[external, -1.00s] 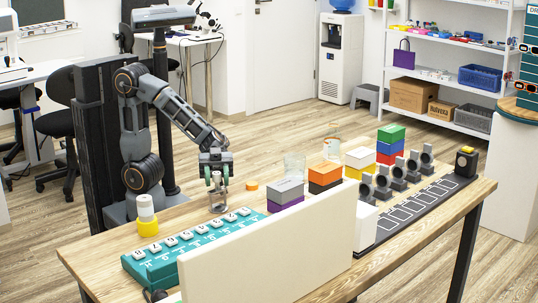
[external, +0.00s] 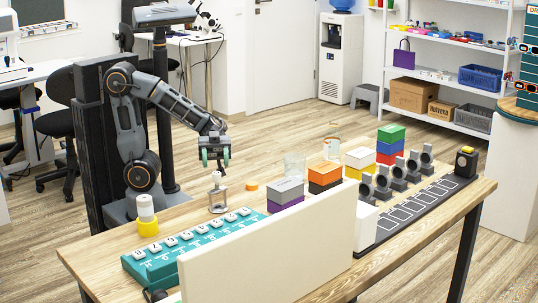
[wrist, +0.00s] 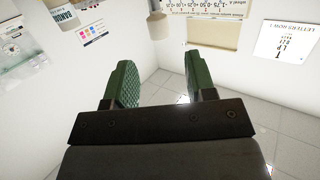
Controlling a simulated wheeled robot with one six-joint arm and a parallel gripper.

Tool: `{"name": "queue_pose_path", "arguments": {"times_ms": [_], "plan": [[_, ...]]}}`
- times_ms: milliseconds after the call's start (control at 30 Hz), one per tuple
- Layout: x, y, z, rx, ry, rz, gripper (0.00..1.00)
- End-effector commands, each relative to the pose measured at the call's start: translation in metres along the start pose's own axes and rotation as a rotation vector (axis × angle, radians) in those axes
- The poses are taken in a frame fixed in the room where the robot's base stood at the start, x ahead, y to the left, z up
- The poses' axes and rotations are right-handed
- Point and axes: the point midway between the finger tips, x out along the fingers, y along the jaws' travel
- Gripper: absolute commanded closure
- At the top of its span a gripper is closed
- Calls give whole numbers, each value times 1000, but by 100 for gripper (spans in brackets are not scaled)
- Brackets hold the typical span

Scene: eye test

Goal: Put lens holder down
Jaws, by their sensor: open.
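The lens holder (external: 217,199) appears to be the small upright metal frame with a pale knob on top. It stands on the wooden table (external: 385,245), behind the teal rack. My gripper (external: 215,158) is above it, apart from it, with its green-padded fingers spread. In the wrist view my gripper (wrist: 158,78) has nothing between its fingers. The lens holder is not clearly seen in the wrist view.
A teal rack (external: 140,268) of white tiles lies in front, with a white cylinder on a yellow base (external: 148,228) to the left. An orange disc (external: 252,187), a clear cup (external: 295,165) and stacked boxes stand right. A cream panel (external: 275,250) blocks the front.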

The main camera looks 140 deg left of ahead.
Motion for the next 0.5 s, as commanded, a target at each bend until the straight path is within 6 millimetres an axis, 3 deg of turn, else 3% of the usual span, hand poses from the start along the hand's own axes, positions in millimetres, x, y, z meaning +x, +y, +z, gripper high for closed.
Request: {"name": "queue_pose_path", "arguments": {"times_ms": [200, 500], "plan": [[-22, -1, 0, 0, 0, -3, 49], [-29, 0, 0, 0, -1, 1, 49]]}}
